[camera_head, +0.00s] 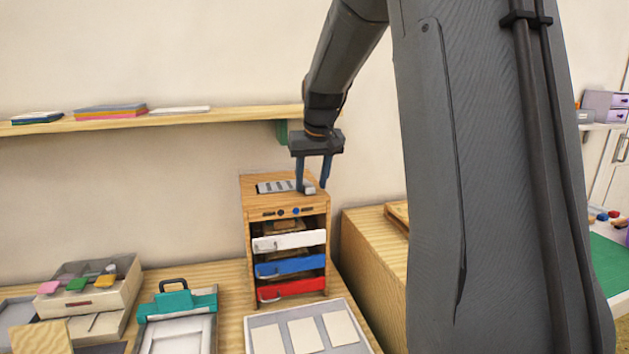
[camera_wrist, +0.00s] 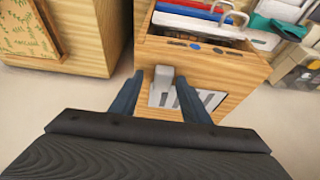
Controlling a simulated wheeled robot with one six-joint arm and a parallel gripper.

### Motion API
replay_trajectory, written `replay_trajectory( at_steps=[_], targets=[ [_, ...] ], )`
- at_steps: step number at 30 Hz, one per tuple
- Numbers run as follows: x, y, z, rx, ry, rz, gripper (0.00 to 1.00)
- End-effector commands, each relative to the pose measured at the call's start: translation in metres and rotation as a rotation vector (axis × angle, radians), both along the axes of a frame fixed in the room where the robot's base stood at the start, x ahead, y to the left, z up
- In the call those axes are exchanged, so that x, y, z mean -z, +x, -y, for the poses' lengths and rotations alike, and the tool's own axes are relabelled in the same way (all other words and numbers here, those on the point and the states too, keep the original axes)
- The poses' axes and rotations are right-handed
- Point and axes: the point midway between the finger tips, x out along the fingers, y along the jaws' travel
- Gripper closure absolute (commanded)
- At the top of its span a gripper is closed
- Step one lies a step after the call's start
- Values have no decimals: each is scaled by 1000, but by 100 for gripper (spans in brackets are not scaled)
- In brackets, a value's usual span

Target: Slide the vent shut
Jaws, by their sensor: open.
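The vent (camera_head: 276,187) is a pale grey slotted plate set in the top of a small wooden cabinet (camera_head: 287,209). A grey tab (camera_head: 308,189) stands at its right end. In the wrist view the tab (camera_wrist: 163,80) shows beside the slotted plate (camera_wrist: 208,101). Dark slots show in the plate; I cannot tell exactly how far they are uncovered. My gripper (camera_head: 312,187) points down at the cabinet top, open, with its fingers on either side of the tab. In the wrist view my gripper (camera_wrist: 158,82) also straddles the tab, with no clear contact.
White (camera_head: 289,241), blue (camera_head: 290,265) and red (camera_head: 291,289) drawers fill the cabinet front. A wall shelf (camera_head: 180,119) runs behind. A wooden box (camera_head: 370,250) stands to the right, and a teal clipboard-like item (camera_head: 178,303) lies to the left.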

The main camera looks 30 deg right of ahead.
Motion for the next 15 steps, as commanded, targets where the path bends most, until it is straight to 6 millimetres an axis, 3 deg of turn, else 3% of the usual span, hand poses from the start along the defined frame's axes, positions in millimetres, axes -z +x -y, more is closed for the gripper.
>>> replay_trajectory(
  at_steps=[5, 15],
  targets=[
    [-7, -2, -1, 0, 0, 2, 58],
    [-56, -23, -4, 1, -1, 3, 58]
  ],
)
